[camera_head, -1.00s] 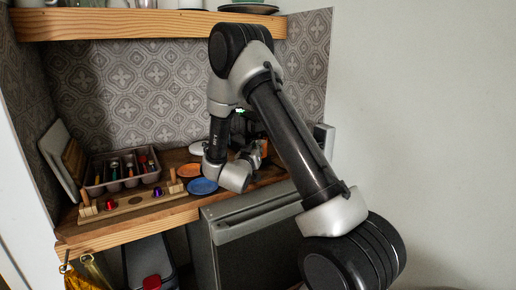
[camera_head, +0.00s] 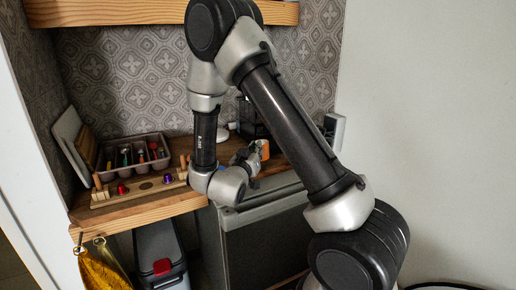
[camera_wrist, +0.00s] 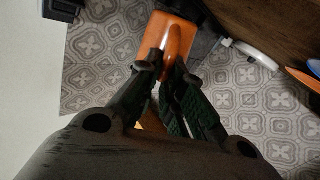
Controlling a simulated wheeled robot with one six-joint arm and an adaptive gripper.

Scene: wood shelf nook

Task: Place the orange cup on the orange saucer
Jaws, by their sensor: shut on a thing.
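The orange cup (camera_wrist: 173,42) is between my gripper's (camera_wrist: 164,66) two fingers in the wrist view, and the gripper is shut on it. In the head view the orange cup (camera_head: 264,148) shows at the end of my gripper (camera_head: 254,158), above the right part of the wooden counter. The orange saucer (camera_wrist: 302,80) shows as a thin sliver at the right edge of the wrist view, apart from the cup. In the head view my arm hides the saucer.
A blue saucer (camera_wrist: 314,67) lies near the orange one. A compartment tray (camera_head: 133,159) and a wooden rack (camera_head: 134,190) with coloured capsules stand on the left of the counter (camera_head: 150,210). A dark appliance (camera_head: 252,118) stands behind my gripper. A shelf (camera_head: 110,13) hangs above.

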